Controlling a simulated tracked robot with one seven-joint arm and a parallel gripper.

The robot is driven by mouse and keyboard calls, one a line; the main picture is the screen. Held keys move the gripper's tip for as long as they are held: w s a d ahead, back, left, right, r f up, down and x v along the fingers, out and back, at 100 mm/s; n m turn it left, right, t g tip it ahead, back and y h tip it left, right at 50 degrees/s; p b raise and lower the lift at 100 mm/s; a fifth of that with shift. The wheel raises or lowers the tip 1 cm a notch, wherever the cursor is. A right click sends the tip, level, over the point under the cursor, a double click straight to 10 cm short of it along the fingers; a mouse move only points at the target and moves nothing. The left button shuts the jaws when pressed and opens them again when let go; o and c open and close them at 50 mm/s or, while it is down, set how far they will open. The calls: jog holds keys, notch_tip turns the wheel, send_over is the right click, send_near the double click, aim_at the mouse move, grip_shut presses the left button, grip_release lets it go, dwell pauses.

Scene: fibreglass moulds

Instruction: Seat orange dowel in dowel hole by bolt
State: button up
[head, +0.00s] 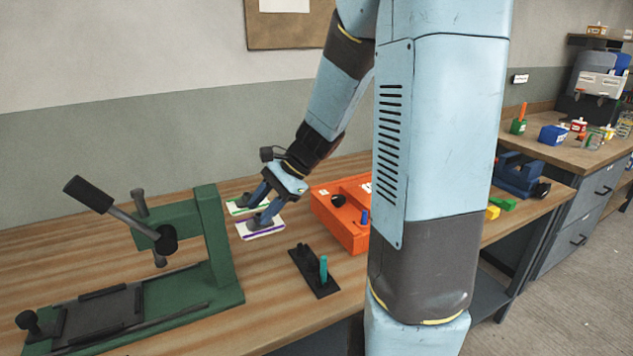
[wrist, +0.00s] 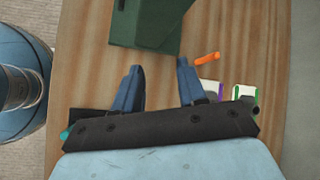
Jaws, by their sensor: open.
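The orange dowel (wrist: 206,58) lies on the wooden bench in the wrist view, close to the green press and beyond my right finger. I cannot make it out in the head view. My gripper (head: 252,212) points down over the bench beside the white trays. In the wrist view my gripper (wrist: 160,68) is open, with only bare wood between its fingers; the dowel is outside them. A black fixture (head: 302,258) with an upright teal pin (head: 323,268) stands on the bench. I cannot make out the dowel hole or the bolt clearly.
The green press (head: 215,245) with its long lever stands at the left. White trays with purple (head: 265,235) and green (wrist: 246,91) edging lie by my gripper. An orange box (head: 345,228) is at the right. Bare wood lies between the press and the black fixture.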

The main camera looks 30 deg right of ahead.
jog(key=s+d+r+n+t+h, duration=0.2)
jog(key=s+r+n+h, duration=0.2)
jog(key=s+r+n, duration=0.2)
jog(key=s+d+r+n+t+h, duration=0.2)
jog(key=s+r+n+h, duration=0.2)
jog(key=s+r+n, duration=0.3)
jog(key=s, duration=0.4)
jog(key=shift+s+d+r, duration=0.15)
jog(key=shift+s+d, duration=0.05)
jog(key=shift+d, duration=0.05)
jog(key=shift+o, duration=0.4)
jog(key=shift+s+d+r+n, duration=0.15)
jog(key=shift+s+d+n, duration=0.1)
jog(key=shift+s+n, duration=0.05)
